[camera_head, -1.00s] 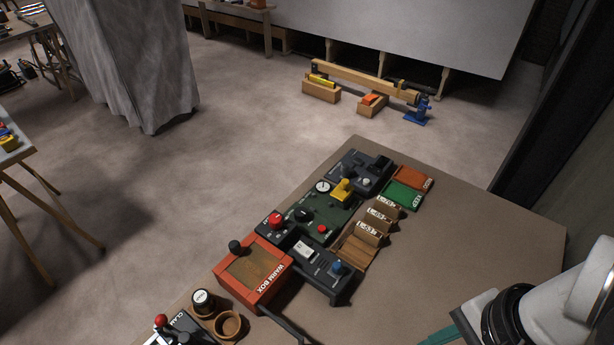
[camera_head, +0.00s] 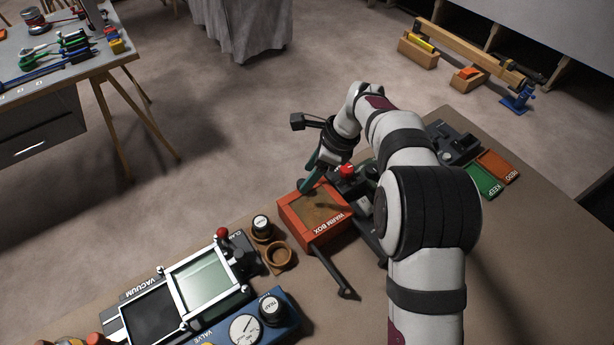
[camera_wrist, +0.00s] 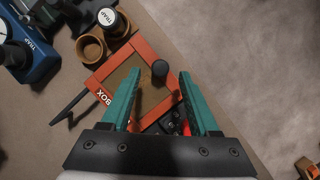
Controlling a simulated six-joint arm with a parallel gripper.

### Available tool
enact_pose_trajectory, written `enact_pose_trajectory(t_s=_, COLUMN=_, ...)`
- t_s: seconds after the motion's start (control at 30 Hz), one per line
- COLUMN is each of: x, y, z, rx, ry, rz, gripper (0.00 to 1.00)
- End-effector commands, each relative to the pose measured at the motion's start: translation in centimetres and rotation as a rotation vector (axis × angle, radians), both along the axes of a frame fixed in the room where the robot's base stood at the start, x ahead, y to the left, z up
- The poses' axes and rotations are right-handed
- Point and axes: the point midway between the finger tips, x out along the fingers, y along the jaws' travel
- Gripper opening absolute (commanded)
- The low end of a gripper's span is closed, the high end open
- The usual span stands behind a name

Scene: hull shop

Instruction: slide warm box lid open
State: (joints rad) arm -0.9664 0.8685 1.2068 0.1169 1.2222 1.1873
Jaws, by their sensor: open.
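The warm box (camera_head: 294,231) is an orange-red box with a printed label, on the bench in the middle of the head view. Its brown lid panel (camera_head: 323,213) lies within the red frame. In the wrist view the box (camera_wrist: 144,45) lies below my gripper (camera_wrist: 158,75). A dark round knob (camera_wrist: 160,70) at the lid's edge shows between the two teal fingers, which stand apart. I cannot tell whether the fingertips reach down to knob height. In the head view my gripper (camera_head: 310,178) is over the box's far edge and hides the knob.
A black handle (camera_head: 338,275) sticks out in front of the box. Two round wooden cups (camera_head: 279,257) stand close on its left, with the vacuum unit (camera_head: 150,308) beyond. A red-knobbed control (camera_head: 347,171) sits close to the right of my gripper. Green and orange trays lie further right.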

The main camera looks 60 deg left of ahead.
Motion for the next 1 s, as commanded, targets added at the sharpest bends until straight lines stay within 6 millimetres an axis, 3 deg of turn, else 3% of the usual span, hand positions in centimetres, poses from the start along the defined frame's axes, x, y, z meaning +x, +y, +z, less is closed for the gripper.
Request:
enact_pose_trajectory(t_s=0.2, x=-0.8, y=0.8, z=-2.7, rx=-0.001, ry=-0.001, rz=0.0, gripper=0.61)
enact_pose_trajectory(t_s=0.5, x=-0.9, y=0.9, z=-3.0, rx=0.001, ry=-0.001, rz=0.0, gripper=0.61)
enact_pose_trajectory(t_s=0.83, x=-0.8, y=0.8, z=-3.0, rx=0.001, ry=-0.001, rz=0.001, gripper=0.04)
enact_pose_trajectory(t_s=0.87, x=-0.8, y=0.8, z=-3.0, rx=0.001, ry=-0.001, rz=0.001, gripper=0.0)
enact_pose_trajectory(t_s=1.0, x=-0.8, y=0.9, z=-3.0, rx=0.001, ry=-0.001, rz=0.0, gripper=0.0)
